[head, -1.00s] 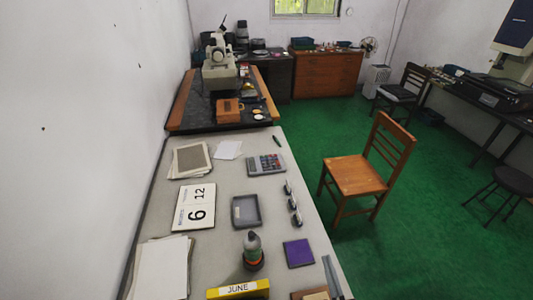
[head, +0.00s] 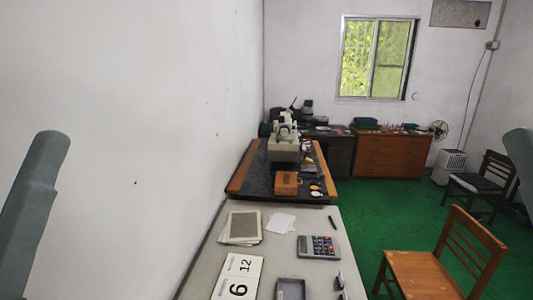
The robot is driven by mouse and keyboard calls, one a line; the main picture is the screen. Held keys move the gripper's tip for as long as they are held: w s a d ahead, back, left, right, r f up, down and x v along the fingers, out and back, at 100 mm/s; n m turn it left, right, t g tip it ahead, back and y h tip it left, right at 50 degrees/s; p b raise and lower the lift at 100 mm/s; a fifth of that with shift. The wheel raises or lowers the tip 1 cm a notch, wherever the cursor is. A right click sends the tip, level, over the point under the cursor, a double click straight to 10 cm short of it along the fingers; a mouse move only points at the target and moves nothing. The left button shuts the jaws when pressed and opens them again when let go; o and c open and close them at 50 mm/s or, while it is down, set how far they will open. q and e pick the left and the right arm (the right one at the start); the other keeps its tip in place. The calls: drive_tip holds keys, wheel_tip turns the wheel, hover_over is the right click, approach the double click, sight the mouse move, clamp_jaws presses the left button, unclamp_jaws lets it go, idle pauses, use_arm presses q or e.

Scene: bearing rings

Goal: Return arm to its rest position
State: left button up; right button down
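A grey-green, rounded part of my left arm (head: 35,215) stands up at the left edge of the head view, in front of the white wall. A similar part of my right arm (head: 523,160) shows at the right edge, partly cut off by the frame. Both arm parts look clear of the table and touch nothing that I can see. Neither gripper's fingers are in view, so I cannot see whether they hold anything. No bearing rings can be made out.
A pale table (head: 205,262) carries a calculator (head: 318,246), a date card (head: 238,277), a grey tray (head: 291,289) and papers (head: 240,227). Behind it, a dark-topped bench (head: 257,181) holds a microscope-like device (head: 284,145). A wooden chair (head: 420,275) stands at right on green floor.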

wheel_tip(320, 180, up, 19)
drive_tip(key=p, duration=1.5)
drive_tip(key=shift+w+p, duration=0.15)
drive_tip(key=shift+p, duration=0.2)
